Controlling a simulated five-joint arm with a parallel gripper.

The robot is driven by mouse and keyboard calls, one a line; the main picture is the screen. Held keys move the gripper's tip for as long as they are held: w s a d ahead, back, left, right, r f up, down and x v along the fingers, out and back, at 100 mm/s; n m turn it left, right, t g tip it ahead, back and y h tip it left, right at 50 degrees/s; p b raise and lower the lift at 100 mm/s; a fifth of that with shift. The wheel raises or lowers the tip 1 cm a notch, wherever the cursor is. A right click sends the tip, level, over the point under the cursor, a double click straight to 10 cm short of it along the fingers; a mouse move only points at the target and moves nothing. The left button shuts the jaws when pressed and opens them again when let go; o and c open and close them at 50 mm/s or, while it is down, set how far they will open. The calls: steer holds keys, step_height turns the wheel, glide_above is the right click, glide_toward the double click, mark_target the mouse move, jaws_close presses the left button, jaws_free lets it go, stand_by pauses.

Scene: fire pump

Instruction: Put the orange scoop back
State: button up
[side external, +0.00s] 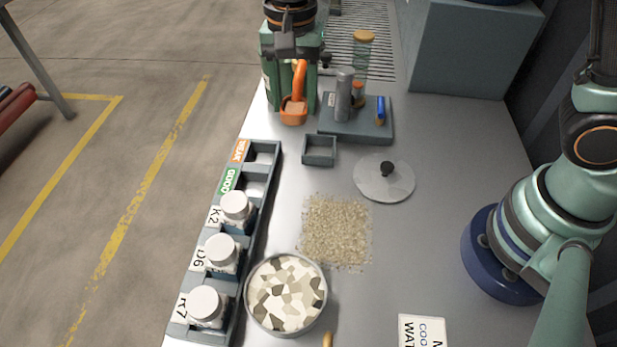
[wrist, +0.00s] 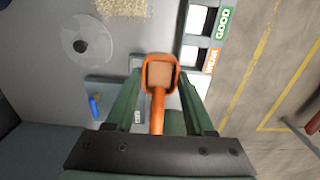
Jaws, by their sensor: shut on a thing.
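The orange scoop (side external: 293,111) hangs bowl down below my gripper (side external: 297,90) at the back left of the bench, its handle upright. In the wrist view the scoop (wrist: 158,112) lies between the two green fingers of my gripper (wrist: 158,78), with its bowl toward the upper middle. My gripper is shut on the scoop. The bowl's inside looks tan; I cannot tell if it holds anything. A grey-blue stand (side external: 360,128) is just right of the scoop, with a grey cylinder and a blue-handled tool on it.
A small square tray (side external: 319,151) sits in front of the stand. A clear lid (side external: 384,178) with a black knob lies to its right. Grains (side external: 337,231) are spread mid-bench. A round tin (side external: 286,295) of pale chips and a labelled rack (side external: 180,325) with white-capped jars line the left.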

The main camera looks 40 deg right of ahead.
step_height(320, 180, down, 11)
steer(key=shift+f, duration=0.1)
stand_by(0.4)
steer(key=shift+f, duration=0.6)
steer(key=o, duration=1.3)
step_height(320, 180, up, 13)
steer(key=shift+r, duration=0.1)
steer(key=s+d+r+n+t, duration=0.2)
steer(key=s+d+r+n, duration=0.2)
steer(key=d, duration=0.5)
steer(key=s+d+r+n+t, duration=0.3)
steer(key=s+d+r+n, duration=0.1)
steer(key=d, duration=0.5)
steer(key=shift+s+n+t, duration=0.3)
steer(key=shift+s+n, duration=0.2)
steer(key=shift+s, duration=0.3)
